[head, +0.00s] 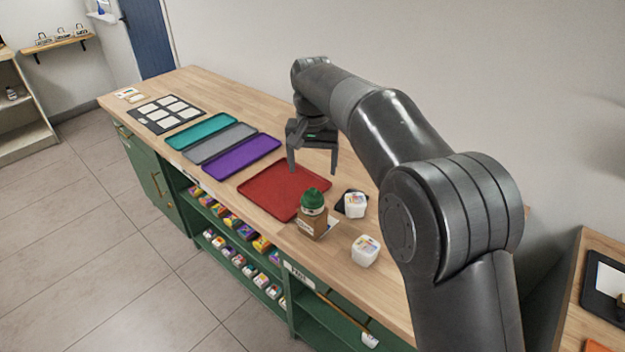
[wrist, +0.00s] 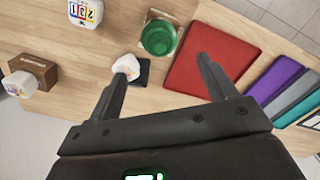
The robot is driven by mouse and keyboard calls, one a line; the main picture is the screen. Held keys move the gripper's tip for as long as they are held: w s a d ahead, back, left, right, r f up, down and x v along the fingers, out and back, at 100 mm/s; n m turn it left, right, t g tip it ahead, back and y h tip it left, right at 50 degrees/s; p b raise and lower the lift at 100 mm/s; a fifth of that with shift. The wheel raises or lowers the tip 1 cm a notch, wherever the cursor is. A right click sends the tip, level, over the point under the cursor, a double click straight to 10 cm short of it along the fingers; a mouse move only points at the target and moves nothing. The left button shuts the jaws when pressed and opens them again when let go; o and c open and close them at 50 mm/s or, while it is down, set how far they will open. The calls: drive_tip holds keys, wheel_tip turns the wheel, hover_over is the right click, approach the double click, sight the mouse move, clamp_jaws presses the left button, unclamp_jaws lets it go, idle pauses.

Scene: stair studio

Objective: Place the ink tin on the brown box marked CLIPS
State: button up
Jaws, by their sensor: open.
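A round green tin (head: 313,199) with a pale label band stands upright on a small brown box (head: 310,226), near the front edge of the bench beside the red tray. From above, the wrist view shows the green tin (wrist: 160,37) with the brown box's edge around it. Lettering on this box is too small to read. A second brown box (wrist: 38,70) with pale marking shows at left in the wrist view; I cannot read which one says CLIPS. My gripper (head: 313,172) is open and empty above the bench, apart from the tin; its fingers show in the wrist view (wrist: 160,70).
A white tub (head: 355,204) stands on a dark pad, and another white tub (head: 365,250) is nearer the front edge. A third white tub (wrist: 20,85) is beside the second brown box. Red (head: 285,190), purple (head: 241,157), grey and teal trays line the bench.

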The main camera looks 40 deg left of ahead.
drive_tip(key=shift+r, duration=0.9)
drive_tip(key=w+d+r+m+t, duration=0.1)
drive_tip(key=w+d+r, duration=0.25)
drive_tip(key=d, duration=0.55)
drive_tip(key=w+d+r+m, duration=0.15)
drive_tip(key=d+r, duration=0.25)
drive_tip(key=d, duration=0.4)
drive_tip(key=d+r+t+y, duration=0.1)
drive_tip(key=d+r, duration=0.2)
drive_tip(key=d, duration=1.4)
drive_tip(key=s+d+f+m+t, duration=0.1)
drive_tip(key=s+d+f, duration=0.3)
drive_tip(key=s+d, duration=0.5)
drive_tip(key=s+d+f+m+t+h, duration=0.1)
drive_tip(key=s+d+f+m+t, duration=0.1)
drive_tip(key=s+d, duration=0.6)
drive_tip(key=d+f+m, duration=0.1)
drive_tip(key=d+f, duration=0.1)
drive_tip(key=d, duration=0.4)
drive_tip(key=shift+s+d+t, duration=0.3)
drive_tip(key=shift+s+d, duration=0.05)
